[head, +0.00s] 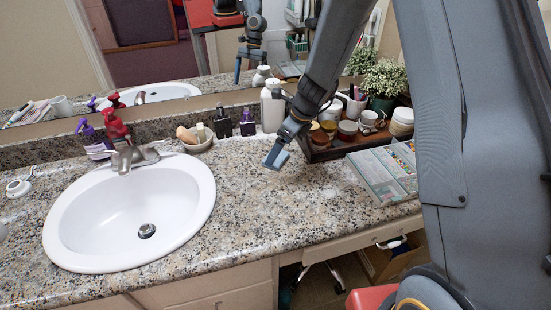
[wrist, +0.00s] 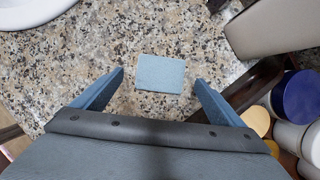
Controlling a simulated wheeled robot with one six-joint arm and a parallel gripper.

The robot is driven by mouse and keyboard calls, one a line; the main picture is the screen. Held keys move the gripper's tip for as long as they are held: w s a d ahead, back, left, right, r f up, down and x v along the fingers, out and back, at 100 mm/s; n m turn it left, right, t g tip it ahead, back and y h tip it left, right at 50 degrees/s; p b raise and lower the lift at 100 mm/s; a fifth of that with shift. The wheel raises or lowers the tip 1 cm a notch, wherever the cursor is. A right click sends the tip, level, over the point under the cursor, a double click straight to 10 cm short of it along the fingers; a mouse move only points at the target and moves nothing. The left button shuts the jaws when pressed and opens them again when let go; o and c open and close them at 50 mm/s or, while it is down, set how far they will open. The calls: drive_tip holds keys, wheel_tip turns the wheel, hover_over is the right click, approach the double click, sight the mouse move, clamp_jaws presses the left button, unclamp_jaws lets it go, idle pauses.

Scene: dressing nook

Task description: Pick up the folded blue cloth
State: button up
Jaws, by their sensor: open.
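The folded blue cloth (wrist: 160,73) is a small, flat, light blue rectangle on the speckled granite counter in the wrist view. My gripper (wrist: 160,78) is open, with one blue finger to each side of the cloth in the picture. The cloth lies between and slightly beyond the fingertips, with counter showing on both sides, and no finger visibly touches it. In the head view my gripper (head: 277,157) points down over the counter, between the sink and the wooden tray. I cannot pick out the cloth apart from the gripper there.
A dark wooden tray (head: 318,152) with jars and a clear compartment box (head: 378,176) stand to the right. The white sink (head: 75,225) is to the left. Bottles (head: 271,106) stand behind, before the mirror. The front middle counter is clear.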

drive_tip(key=shift+x, duration=1.7)
drive_tip(key=c, duration=1.2)
wheel_tip(320, 180, up, 10)
